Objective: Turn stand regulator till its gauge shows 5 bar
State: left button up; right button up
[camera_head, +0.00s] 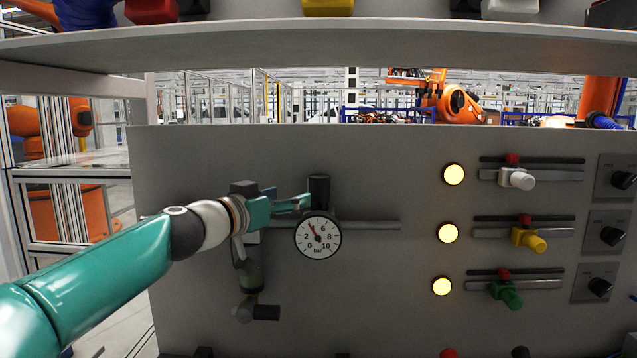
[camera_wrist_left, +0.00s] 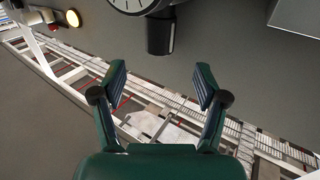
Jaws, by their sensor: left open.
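The stand regulator's black cylindrical knob (camera_head: 319,190) stands upright above the round white gauge (camera_head: 318,238) on the grey panel. The gauge needle points up and left, near the 4 mark. My left gripper (camera_head: 301,202) reaches in from the left, its fingers just beside the knob. In the left wrist view, the open, empty green fingers (camera_wrist_left: 160,80) point at the black knob (camera_wrist_left: 160,36), which lies beyond the tips and in line with the gap. Part of the gauge (camera_wrist_left: 135,4) shows at the top edge there. My right gripper is not in view.
A filter unit (camera_head: 250,275) with a dark valve hangs behind my left wrist. To the right are several lit yellow lamps (camera_head: 448,233), sliders with white, yellow and green handles (camera_head: 527,238), and black rotary knobs (camera_head: 612,236). A grey shelf (camera_head: 330,38) crosses above.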

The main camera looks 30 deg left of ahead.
aim_at(313, 188)
pick_arm(q)
jog(key=w+p, duration=0.3)
jog(key=w, duration=0.6)
jog(key=shift+w+p, duration=0.3)
jog(key=shift+p, duration=0.05)
jog(key=shift+w+d, duration=0.1)
jog(key=shift+w, duration=0.35)
jog(key=c, duration=1.2)
jog(key=shift+o, duration=0.2)
jog(key=shift+a+m+h, duration=0.2)
jog(key=shift+m+h, duration=0.2)
jog(key=shift+h, duration=0.2)
jog(key=shift+m+g+h, duration=0.3)
jog(key=shift+m+h, duration=0.8)
jog(key=shift+h, duration=0.6)
jog(key=shift+r, duration=0.1)
